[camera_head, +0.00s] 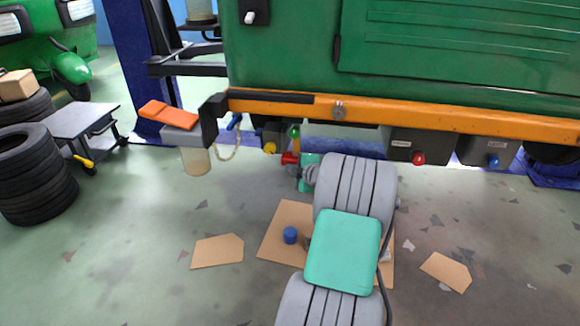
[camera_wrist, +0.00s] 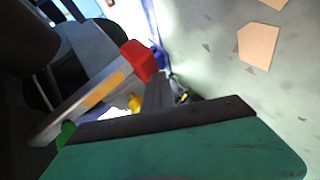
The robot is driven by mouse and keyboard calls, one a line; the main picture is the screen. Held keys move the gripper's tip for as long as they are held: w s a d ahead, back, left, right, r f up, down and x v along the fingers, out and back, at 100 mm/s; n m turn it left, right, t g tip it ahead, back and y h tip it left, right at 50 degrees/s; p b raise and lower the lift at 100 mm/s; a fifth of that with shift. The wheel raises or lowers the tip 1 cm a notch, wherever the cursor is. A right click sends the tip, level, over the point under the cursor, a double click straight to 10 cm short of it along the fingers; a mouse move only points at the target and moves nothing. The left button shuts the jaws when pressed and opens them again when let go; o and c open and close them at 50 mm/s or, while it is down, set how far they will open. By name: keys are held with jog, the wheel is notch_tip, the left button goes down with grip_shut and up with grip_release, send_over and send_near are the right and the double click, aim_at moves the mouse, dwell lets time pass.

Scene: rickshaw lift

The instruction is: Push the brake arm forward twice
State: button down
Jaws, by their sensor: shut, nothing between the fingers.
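My gripper (camera_head: 306,172) is at the far end of my arm, low under the front edge of the green vehicle (camera_head: 290,45). It is shut and empty, and mostly hidden behind my grey arm link. A small red part (camera_head: 290,158) shows right beside it, under the orange bumper. In the wrist view a red block (camera_wrist: 138,60) at the end of a grey bar with an orange stripe lies just ahead of a green, dark-edged part. I cannot tell for sure which part is the brake arm, nor whether my gripper touches the red part.
Grey boxes with a red button (camera_head: 418,158) and a blue button (camera_head: 493,160) hang under the orange bumper (camera_head: 450,116). An orange pad (camera_head: 168,116) sits at left by a blue post. Tyres (camera_head: 38,175) stand far left. Cardboard pieces (camera_head: 217,251) lie on open floor.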

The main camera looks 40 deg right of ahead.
aim_at(294, 162)
jog(key=shift+w+d+r+b, duration=0.1)
jog(key=shift+w+d+b, duration=0.5)
jog(key=shift+d, duration=0.15)
jog(key=shift+w+d+b, duration=0.5)
jog(key=shift+d+b, duration=0.05)
jog(key=shift+d, duration=0.2)
dwell(1.6)
dwell(0.5)
jog(key=shift+s+a, duration=0.9)
jog(key=shift+a, duration=0.25)
jog(key=shift+s+a, duration=0.9)
jog(key=shift+a, duration=0.25)
jog(key=shift+a, duration=0.1)
jog(key=s+a, duration=0.1)
jog(key=a, duration=0.1)
jog(key=s+a+b, duration=0.1)
jog(key=s, duration=0.1)
jog(key=shift+a, duration=0.4)
